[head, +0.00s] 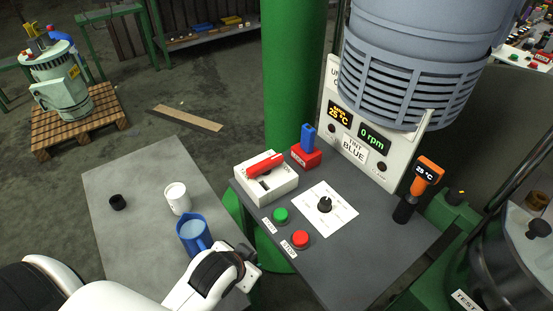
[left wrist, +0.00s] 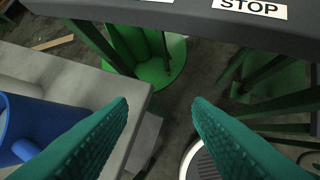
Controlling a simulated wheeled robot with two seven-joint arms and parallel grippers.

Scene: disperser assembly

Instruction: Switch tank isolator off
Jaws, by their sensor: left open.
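A white box with a red handle (head: 264,165), which looks like the isolator, sits at the back left of the dark control panel table. The handle lies slantwise across its top. My left gripper (head: 254,268) is at the panel's left front, apart from the box and nearer to me. In the left wrist view its two green fingers (left wrist: 160,103) are spread with nothing between them, over the floor beside the panel edge. The isolator does not show in that view. My right gripper is in neither view.
The panel table (head: 365,245) holds a green button (head: 281,215), a red button (head: 300,239), a black knob (head: 325,205) and a red block with a blue top (head: 307,148). A blue jug (head: 193,236), white mug (head: 177,198) and black cap (head: 117,202) stand on the grey table (head: 135,165).

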